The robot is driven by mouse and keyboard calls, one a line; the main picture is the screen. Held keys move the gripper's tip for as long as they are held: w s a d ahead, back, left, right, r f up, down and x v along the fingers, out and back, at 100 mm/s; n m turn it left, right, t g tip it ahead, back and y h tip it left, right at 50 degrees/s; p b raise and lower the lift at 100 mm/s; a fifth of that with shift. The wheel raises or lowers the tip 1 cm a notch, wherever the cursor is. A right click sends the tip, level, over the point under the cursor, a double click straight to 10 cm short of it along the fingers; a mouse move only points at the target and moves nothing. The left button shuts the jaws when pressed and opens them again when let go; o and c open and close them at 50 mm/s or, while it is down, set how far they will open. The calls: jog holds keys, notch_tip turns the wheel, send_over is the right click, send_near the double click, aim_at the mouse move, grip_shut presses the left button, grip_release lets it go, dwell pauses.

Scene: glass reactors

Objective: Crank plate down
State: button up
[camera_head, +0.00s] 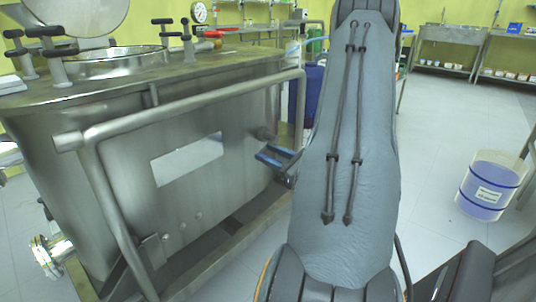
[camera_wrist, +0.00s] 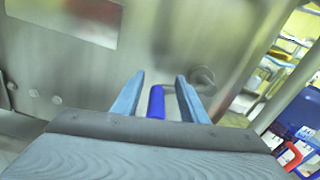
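My gripper (camera_head: 278,156) is in front of the right part of the steel reactor's side wall, with its two blue fingers apart. In the wrist view my gripper (camera_wrist: 160,88) is open, and a dark blue cylindrical handle (camera_wrist: 157,102) stands between the fingers. Gaps show on both sides of the handle, so the fingers do not appear closed on it. A round grey metal hub (camera_wrist: 202,78) on the wall shows just beyond the right finger; the hub also shows in the head view (camera_head: 265,133). The crank's arm is mostly hidden, and I cannot make out which part is the plate.
The steel reactor (camera_head: 110,130) fills the left, with a tubular rail (camera_head: 190,103) along its front. A bucket of blue liquid (camera_head: 490,186) stands on the floor at right. Benches (camera_head: 450,45) stand at the back. The floor between is clear.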

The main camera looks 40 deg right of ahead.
jog(key=s+p, duration=0.1)
jog(key=s, duration=0.6)
jog(key=shift+s+d+p, duration=0.15)
jog(key=shift+d+p, duration=0.15)
jog(key=shift+p, duration=0.1)
